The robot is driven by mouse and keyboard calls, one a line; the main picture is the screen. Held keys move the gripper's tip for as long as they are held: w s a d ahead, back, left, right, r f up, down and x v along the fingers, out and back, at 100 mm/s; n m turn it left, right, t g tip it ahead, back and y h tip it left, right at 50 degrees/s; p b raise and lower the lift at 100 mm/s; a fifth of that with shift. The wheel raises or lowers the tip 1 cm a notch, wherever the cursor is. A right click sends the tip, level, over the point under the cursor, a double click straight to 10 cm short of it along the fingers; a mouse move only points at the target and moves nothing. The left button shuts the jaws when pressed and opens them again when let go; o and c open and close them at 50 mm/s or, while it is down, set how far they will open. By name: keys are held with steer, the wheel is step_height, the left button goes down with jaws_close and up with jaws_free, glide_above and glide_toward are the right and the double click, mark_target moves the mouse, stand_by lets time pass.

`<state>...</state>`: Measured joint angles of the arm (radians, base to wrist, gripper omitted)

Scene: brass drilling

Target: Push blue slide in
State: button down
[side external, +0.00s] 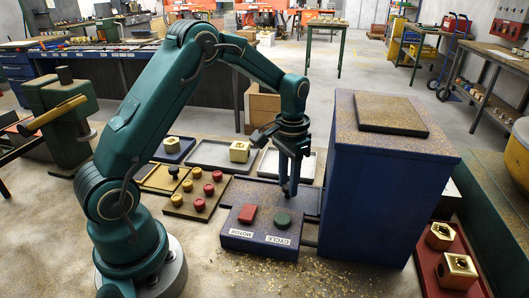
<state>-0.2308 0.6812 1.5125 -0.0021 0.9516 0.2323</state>
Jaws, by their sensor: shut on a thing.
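The blue slide (308,203) is a flat dark-blue piece sticking out on the left of the tall blue drilling machine (370,190), just behind the control box. My gripper (289,193) points straight down at the slide, its fingers close together and shut at the slide's upper side. The exact grip is small and dark, and the fingers hide part of it. The slide's inner end and the inside of the machine are hidden by the housing.
The control box (262,238) in front has a red button (248,214) and a green button (283,219). Trays with brass blocks (240,151) and red and yellow knobs (197,204) lie left. A red tray (440,285) with brass blocks is right.

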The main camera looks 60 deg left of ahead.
steer(key=shift+w+d, duration=0.65)
steer(key=shift+w, duration=0.1)
steer(key=c, duration=0.6)
jaws_free()
steer(key=shift+r, duration=0.1)
steer(key=shift+r, duration=2.5)
